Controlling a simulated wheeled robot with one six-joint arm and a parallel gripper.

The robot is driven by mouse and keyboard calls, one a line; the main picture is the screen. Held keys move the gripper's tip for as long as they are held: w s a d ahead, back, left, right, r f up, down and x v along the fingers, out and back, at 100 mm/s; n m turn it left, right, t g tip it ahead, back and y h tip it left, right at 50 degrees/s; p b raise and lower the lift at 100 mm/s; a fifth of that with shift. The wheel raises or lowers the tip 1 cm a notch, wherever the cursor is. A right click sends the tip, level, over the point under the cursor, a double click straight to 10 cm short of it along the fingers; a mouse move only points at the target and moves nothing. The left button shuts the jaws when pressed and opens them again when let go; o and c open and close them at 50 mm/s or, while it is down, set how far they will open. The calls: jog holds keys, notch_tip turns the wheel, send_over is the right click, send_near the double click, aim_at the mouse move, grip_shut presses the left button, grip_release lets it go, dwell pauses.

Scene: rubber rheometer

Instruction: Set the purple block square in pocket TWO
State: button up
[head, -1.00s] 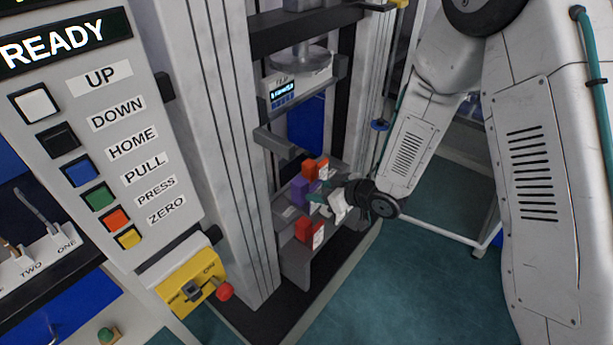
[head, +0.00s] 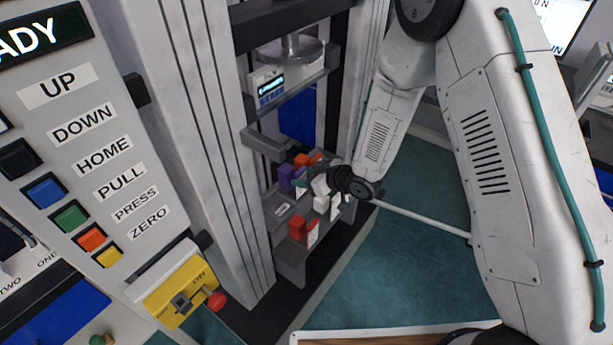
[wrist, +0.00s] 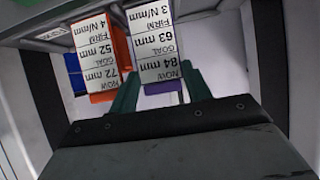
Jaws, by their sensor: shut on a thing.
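The purple block (head: 286,178) sits on the grey shelf of the tall machine in the head view. My gripper (head: 303,184) reaches it from the right. In the wrist view a purple strip of the block (wrist: 163,88) shows between the two teal fingers of my gripper (wrist: 161,82), which is shut on it. A white card above that strip reads 84 mm NOW, 63 mm GOAL, FIRM 3 N/mm. A small TWO label (head: 10,285) shows at the lower left of the head view; I cannot make out its pocket.
An orange block (head: 303,159) stands close behind the purple block; its card in the wrist view (wrist: 95,55) reads 72 mm NOW. The button panel (head: 100,150) and the machine's column (head: 205,150) stand to the left.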

jog(key=o, duration=1.2)
jog(key=shift+f, duration=0.15)
jog(key=shift+s+d+r, duration=0.1)
jog(key=shift+d+r, duration=0.1)
jog(key=shift+r, duration=0.05)
jog(key=v, duration=1.1)
jog(key=shift+s+d+r, duration=0.15)
jog(key=shift+d+r, duration=0.05)
jog(key=shift+d, duration=0.05)
